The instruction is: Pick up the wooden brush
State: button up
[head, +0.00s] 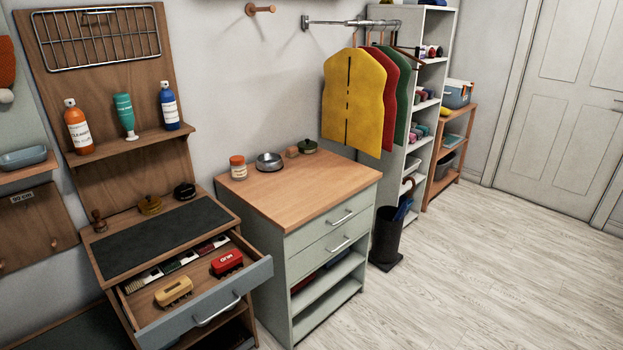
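A tan brush-like block (173,292) with dark marking on top lies in the open drawer (203,320) of the left cabinet. A red brush-like block (227,263) with white lettering lies to its right in the same drawer. A row of smaller brush-like items (178,264), with brown, white, dark red and green parts, lies along the drawer's back, partly under the worktop. A small brown knobbed item (98,221) stands on the worktop's left corner. I cannot tell for certain which one is the wooden brush. My gripper is not in view.
The drawer sticks out from the left cabinet, beside a grey-green dresser (330,235). Bottles stand on a shelf (135,144) above. A dark umbrella bin (386,240) stands right of the dresser. The floor (480,280) at right is clear.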

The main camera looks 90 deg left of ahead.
aim_at(169, 296)
jog(key=u, duration=4.4)
jog(key=k, duration=0.25)
jog(key=z, duration=0.15)
jog(key=i, duration=0.5)
